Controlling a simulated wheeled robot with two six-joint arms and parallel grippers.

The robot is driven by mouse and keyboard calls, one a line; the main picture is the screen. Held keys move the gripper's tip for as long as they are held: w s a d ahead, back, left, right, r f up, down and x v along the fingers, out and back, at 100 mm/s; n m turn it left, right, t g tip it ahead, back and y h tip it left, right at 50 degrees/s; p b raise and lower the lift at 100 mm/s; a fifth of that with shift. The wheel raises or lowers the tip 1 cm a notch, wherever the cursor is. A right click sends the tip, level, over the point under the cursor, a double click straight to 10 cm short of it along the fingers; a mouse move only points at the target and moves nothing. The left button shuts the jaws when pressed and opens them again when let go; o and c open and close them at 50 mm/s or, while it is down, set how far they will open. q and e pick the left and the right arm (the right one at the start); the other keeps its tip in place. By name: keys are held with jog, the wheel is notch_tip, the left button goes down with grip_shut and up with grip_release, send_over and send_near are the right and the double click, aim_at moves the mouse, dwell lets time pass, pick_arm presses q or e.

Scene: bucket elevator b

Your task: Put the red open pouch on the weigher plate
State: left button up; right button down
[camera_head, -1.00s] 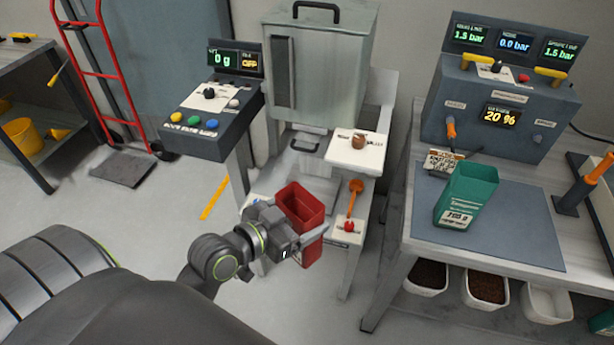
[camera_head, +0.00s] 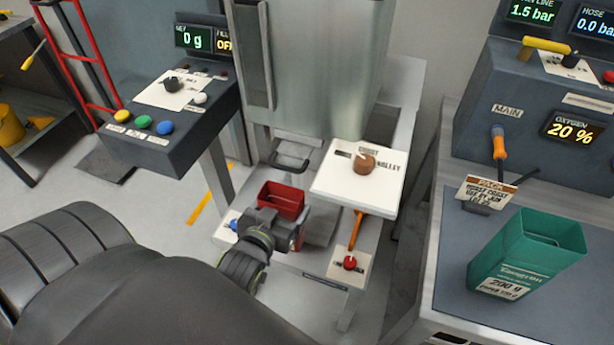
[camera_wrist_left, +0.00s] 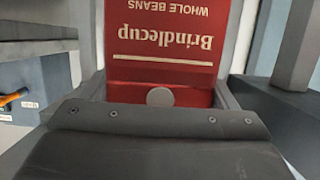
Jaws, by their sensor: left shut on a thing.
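The red open pouch (camera_head: 281,198) is upright under the tall grey hopper machine in the head view, its open top facing up. My left gripper (camera_head: 278,222) is shut on it from the near side and hides its lower part. In the left wrist view the pouch (camera_wrist_left: 165,75) fills the space between the fingers, with its lettering upside down. A grey plate-like surface (camera_head: 320,226), probably the weigher plate, shows just right of the pouch. I cannot tell whether the pouch touches it. My right gripper is not in view.
A white panel with a brown knob (camera_head: 365,163) juts out right of the pouch. An orange lever (camera_head: 360,228) and a red knob (camera_head: 349,263) are below it. The control box (camera_head: 170,125) reads 0 g. A green pouch (camera_head: 527,255) stands on the right bench.

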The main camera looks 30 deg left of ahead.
aim_at(286, 199)
pick_arm(q)
jog(key=r+x, duration=0.1)
jog(key=x, duration=1.4)
jog(key=shift+w, duration=0.15)
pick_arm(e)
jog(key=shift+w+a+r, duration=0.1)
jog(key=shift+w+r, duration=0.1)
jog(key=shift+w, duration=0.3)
pick_arm(q)
jog(key=shift+a+f, duration=0.15)
jog(key=shift+f, duration=0.15)
jog(key=o, duration=0.7)
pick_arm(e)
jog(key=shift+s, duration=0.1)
pick_arm(q)
jog(key=shift+r, duration=0.2)
jog(key=v, duration=1.2)
jog(key=shift+p, duration=0.4)
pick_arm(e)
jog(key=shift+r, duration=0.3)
